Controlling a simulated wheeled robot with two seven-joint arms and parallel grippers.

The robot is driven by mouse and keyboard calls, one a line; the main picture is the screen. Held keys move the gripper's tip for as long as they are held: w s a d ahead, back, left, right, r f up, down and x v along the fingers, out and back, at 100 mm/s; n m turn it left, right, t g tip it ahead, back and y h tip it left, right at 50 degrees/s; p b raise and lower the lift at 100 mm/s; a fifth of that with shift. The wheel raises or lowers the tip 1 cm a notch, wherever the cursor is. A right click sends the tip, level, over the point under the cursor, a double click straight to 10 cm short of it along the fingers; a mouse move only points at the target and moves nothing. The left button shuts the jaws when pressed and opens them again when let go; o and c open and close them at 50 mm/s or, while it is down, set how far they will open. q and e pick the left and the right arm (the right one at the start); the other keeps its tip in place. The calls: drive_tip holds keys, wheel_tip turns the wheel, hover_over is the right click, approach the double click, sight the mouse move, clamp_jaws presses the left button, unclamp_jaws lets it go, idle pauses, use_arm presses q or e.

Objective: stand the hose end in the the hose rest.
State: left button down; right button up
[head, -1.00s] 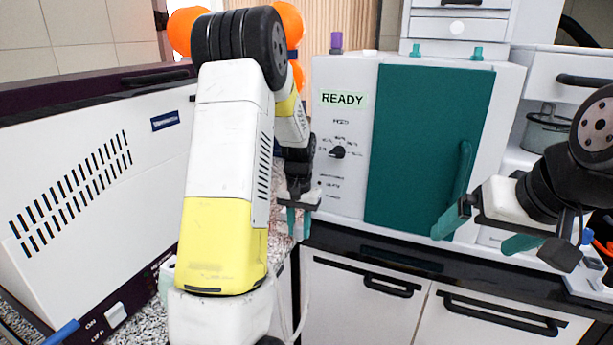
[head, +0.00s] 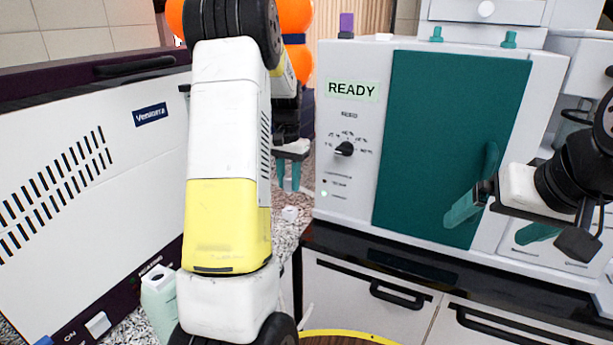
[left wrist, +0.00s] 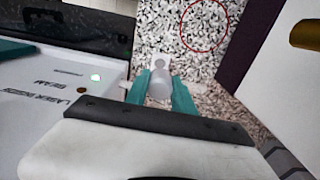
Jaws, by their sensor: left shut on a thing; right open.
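My left gripper (head: 289,180) hangs with its teal fingers pointing down over the speckled counter, left of the white cabinet. In the left wrist view its fingers (left wrist: 160,92) are shut on a pale grey rounded piece, apparently the hose end (left wrist: 158,87). A small white block with a round mark on top, possibly the hose rest (head: 290,213), stands on the counter below the fingertips. It also shows just beyond the held piece in the left wrist view (left wrist: 160,63). I cannot tell whether they touch. My right gripper (head: 505,218) is open and empty before the teal door.
The white cabinet (head: 345,200) with a READY label and teal door (head: 440,140) stands right of the gap. A large white machine (head: 90,190) fills the left. A mint-green container (head: 158,300) stands in front of it. Speckled counter (head: 312,175) shows between them.

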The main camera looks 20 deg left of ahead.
sight(289, 193)
use_arm(q)
drive_tip(key=shift+f, duration=2.75)
drive_tip(key=shift+f, duration=0.5)
drive_tip(key=c, duration=1)
unclamp_jaws()
drive_tip(key=shift+r, duration=0.15)
wheel_tip(289, 193, up, 8)
drive_tip(key=shift+f, duration=0.2)
drive_tip(key=shift+s, duration=0.1)
